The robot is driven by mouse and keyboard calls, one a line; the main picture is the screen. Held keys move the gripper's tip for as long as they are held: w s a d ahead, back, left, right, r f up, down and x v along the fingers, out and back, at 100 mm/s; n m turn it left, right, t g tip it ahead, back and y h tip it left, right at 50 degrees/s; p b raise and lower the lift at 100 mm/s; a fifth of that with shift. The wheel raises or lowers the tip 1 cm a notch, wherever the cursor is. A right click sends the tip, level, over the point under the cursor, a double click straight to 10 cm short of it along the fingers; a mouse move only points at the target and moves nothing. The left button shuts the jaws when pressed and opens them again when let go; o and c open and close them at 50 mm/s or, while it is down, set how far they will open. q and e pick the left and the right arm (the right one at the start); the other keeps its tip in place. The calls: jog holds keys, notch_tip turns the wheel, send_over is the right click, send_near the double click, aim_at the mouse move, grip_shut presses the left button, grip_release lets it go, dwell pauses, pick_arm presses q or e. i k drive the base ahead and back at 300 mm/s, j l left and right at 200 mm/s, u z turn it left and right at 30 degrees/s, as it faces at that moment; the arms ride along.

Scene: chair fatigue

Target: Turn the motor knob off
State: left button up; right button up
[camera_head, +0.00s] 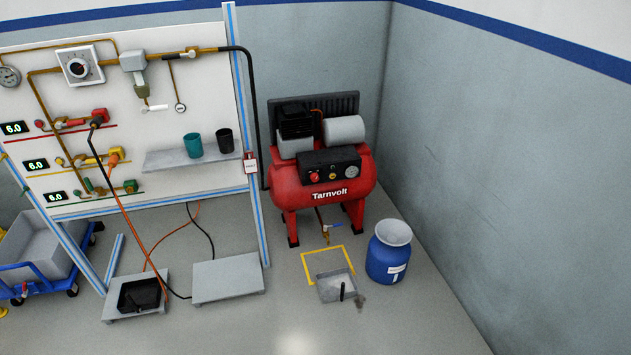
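A red compressor (328,195) marked "Tarnvolt" stands on the floor in the corner, right of the panel. Its black control box (345,160) carries a red knob (314,177), a small dark knob or button beside it, and a round gauge (352,171). On the wall panel, a square white plate holds a round black-and-white dial knob (78,67). I cannot tell which of these is the motor knob, and their settings are too small to read. Neither of my grippers is in view.
The white panel (205,95) carries pipes, valves, three displays reading 6.0 and a shelf with two cups. Grey platforms (228,281) stand below it. A blue cart (40,270) is left. The front floor is clear.

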aim_at(314, 176)
jog(key=i+l, duration=1.4)
jog(key=i, duration=0.15)
